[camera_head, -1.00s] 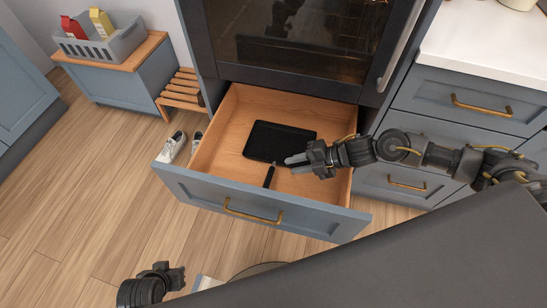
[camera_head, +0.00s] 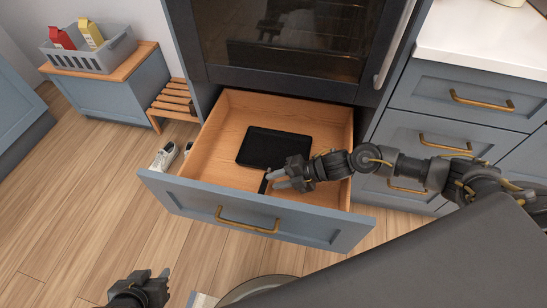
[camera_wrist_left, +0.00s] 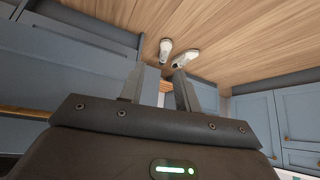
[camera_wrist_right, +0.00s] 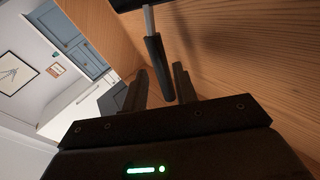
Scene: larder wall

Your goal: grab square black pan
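The square black pan (camera_head: 272,147) lies in the open wooden drawer below the oven, its handle (camera_head: 264,184) pointing toward the drawer front. My right gripper (camera_head: 276,179) is inside the drawer at the handle. In the right wrist view the handle (camera_wrist_right: 157,66) reaches down toward the space between my open right fingers (camera_wrist_right: 160,84), which do not press on it; the pan's body is mostly out of that view. My left gripper (camera_head: 160,276) is low at the left, away from the drawer. In the left wrist view its fingers (camera_wrist_left: 157,86) are apart and empty.
The drawer front (camera_head: 255,222) with a brass handle stands out into the room. A grey basket (camera_head: 92,50) with cartons sits on a bench at the left. White shoes (camera_head: 165,156) lie on the floor beside the drawer. Cabinets and a white counter (camera_head: 490,38) are at the right.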

